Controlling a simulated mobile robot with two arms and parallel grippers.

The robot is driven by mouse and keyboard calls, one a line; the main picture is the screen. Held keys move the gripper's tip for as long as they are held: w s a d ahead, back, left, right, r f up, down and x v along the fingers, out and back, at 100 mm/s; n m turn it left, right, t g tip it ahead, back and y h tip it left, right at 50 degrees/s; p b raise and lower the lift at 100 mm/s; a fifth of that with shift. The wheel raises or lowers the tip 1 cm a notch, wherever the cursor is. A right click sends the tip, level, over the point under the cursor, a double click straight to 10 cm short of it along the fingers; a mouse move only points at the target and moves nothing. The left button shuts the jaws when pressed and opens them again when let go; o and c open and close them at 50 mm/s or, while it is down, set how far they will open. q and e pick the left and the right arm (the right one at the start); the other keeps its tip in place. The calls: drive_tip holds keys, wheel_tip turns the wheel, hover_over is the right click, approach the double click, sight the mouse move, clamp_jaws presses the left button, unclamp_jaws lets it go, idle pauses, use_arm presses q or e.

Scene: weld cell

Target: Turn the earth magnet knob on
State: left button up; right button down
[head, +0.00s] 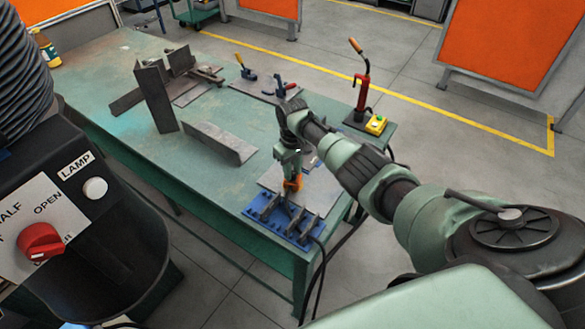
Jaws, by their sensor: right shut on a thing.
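My right arm reaches in from the right over the green table. Its gripper (291,178) points down near the table's front right corner and is shut on a small orange part (294,184), which looks like the earth magnet knob. The magnet's body under it is mostly hidden by the gripper, and the way the knob is turned cannot be read. A flat grey plate (318,188) lies beneath and beside it. My left gripper is not in view.
A blue rack (265,215) with grey pieces sits at the table's (160,130) front edge, a dark cable hanging nearby. A red stand (362,95) and yellow box (376,125) are at the right corner. Steel plates (220,142) stand mid-table. A lamp-labelled panel (60,210) fills the left.

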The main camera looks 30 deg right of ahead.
drive_tip(key=shift+m, duration=0.5)
drive_tip(key=c, duration=1.1)
unclamp_jaws()
drive_tip(key=shift+c, duration=0.2)
drive_tip(key=shift+r, duration=0.1)
wheel_tip(320, 180, up, 8)
drive_tip(key=shift+f, duration=0.15)
